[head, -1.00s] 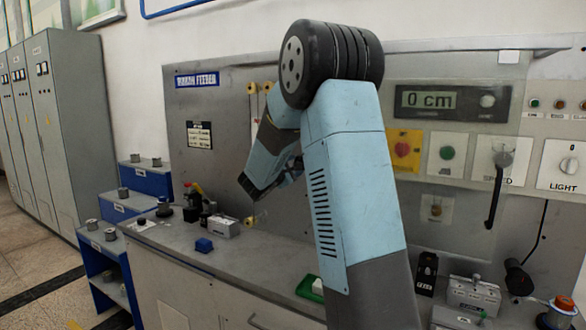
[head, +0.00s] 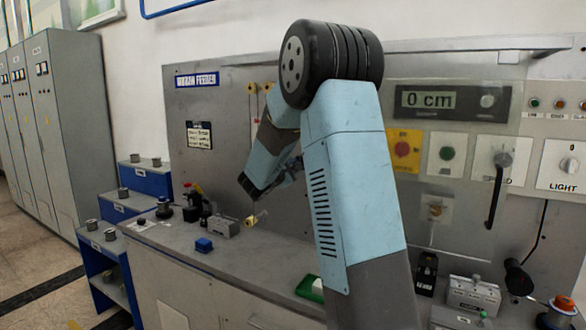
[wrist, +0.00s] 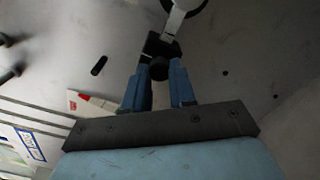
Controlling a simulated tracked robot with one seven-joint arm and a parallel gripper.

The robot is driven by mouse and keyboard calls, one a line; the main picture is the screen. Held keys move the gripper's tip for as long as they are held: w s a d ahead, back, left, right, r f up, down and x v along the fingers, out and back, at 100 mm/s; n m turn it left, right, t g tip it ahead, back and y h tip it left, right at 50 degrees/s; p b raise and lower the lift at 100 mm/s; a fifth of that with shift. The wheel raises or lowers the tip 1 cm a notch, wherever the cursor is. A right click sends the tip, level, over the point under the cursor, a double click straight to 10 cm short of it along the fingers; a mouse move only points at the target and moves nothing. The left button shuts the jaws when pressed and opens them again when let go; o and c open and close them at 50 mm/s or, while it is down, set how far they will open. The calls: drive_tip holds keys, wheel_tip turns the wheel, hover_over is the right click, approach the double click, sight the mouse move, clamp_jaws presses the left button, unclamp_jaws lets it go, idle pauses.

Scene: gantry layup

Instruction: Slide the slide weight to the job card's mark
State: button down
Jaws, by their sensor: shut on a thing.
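In the wrist view my gripper (wrist: 160,66) has its two blue fingers on either side of a black piece with a round knob (wrist: 158,68), and is shut on it. The piece sits at the end of a white bar with a ring at the top edge; it appears to be the slide weight. In the head view my gripper (head: 292,168) is small, in front of the back panel and partly hidden behind my arm, so the held piece cannot be made out there. A small card with dark print (head: 199,135), perhaps the job card, hangs on the panel; its text is unreadable.
A display (head: 438,101) reads 0 cm. A yellow-ended piece (head: 250,221) is near the panel's foot. A black lever (head: 496,190) juts out at right. The bench middle is largely clear.

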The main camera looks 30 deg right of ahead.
drive_tip(key=shift+w+a+f, duration=0.1)
drive_tip(key=shift+w+a, duration=0.35)
drive_tip(key=shift+w, duration=0.2)
drive_tip(key=shift+w+a, duration=0.45)
drive_tip(key=shift+w, duration=0.2)
drive_tip(key=c, duration=0.9)
unclamp_jaws()
drive_tip(key=shift+s, duration=0.1)
drive_tip(key=v, duration=1.3)
drive_tip(key=shift+s+a, duration=0.1)
drive_tip(key=shift+a, duration=0.25)
